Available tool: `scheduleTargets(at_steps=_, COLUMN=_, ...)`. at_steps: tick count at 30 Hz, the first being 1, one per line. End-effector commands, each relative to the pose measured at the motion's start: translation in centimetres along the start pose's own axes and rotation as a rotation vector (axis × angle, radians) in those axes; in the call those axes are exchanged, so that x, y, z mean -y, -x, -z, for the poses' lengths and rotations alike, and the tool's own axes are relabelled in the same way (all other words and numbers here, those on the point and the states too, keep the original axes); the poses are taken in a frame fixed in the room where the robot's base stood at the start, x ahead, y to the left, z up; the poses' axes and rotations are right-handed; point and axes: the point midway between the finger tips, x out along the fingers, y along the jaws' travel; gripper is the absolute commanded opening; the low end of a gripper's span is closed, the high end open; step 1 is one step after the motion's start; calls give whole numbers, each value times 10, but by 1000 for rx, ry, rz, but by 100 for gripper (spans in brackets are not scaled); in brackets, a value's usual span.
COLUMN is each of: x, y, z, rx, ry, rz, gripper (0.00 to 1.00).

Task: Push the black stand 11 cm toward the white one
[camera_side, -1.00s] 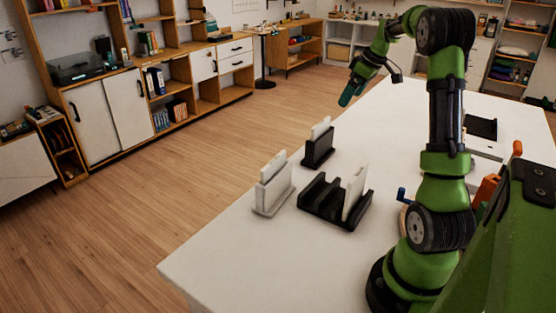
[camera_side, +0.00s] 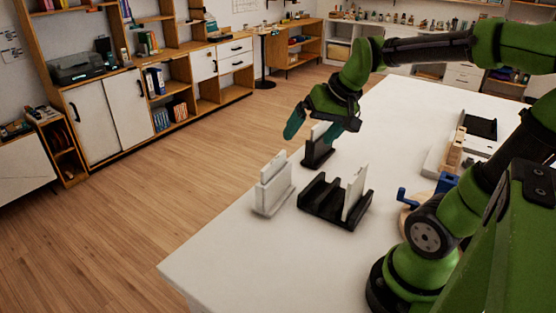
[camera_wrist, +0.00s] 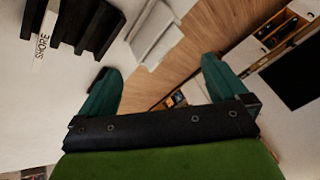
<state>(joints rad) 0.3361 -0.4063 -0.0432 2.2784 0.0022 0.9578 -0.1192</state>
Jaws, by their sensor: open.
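A small black stand (camera_side: 319,153) holding a white upright piece is on the far part of the white table, partly hidden by my gripper. The white stand (camera_side: 271,207), also with white upright pieces, is nearer the camera at the table's left edge; it shows at top centre in the wrist view (camera_wrist: 153,34). My gripper (camera_side: 315,130) is open, fingers pointing down, over and around the top of the small black stand; I cannot tell whether it touches. Its teal fingers (camera_wrist: 160,72) are apart in the wrist view with nothing visible between them.
A wider black slotted rack (camera_side: 325,207) holds a white piece lettered "SHORE" (camera_wrist: 44,42), right of the white stand. A blue-handled item (camera_side: 445,183) and a dark-topped tray (camera_side: 480,126) lie farther right. The table's left edge borders open floor.

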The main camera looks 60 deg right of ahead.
Motion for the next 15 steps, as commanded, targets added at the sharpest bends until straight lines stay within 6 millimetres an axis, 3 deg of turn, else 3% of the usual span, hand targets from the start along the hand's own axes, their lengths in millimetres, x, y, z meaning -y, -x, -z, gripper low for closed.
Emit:
scheduleTargets(at_steps=1, x=15, y=4, z=-26, rx=-9, ry=34, rz=33, gripper=100)
scheduleTargets(at_steps=6, x=42, y=13, z=-84, rx=-25, ry=164, rz=121, gripper=100)
scheduleTargets(at_steps=9, x=52, y=21, z=-98, rx=-37, ry=229, rz=165, gripper=100)
scheduleTargets(at_steps=15, x=60, y=26, z=-102, rx=-40, ry=259, rz=187, gripper=100)
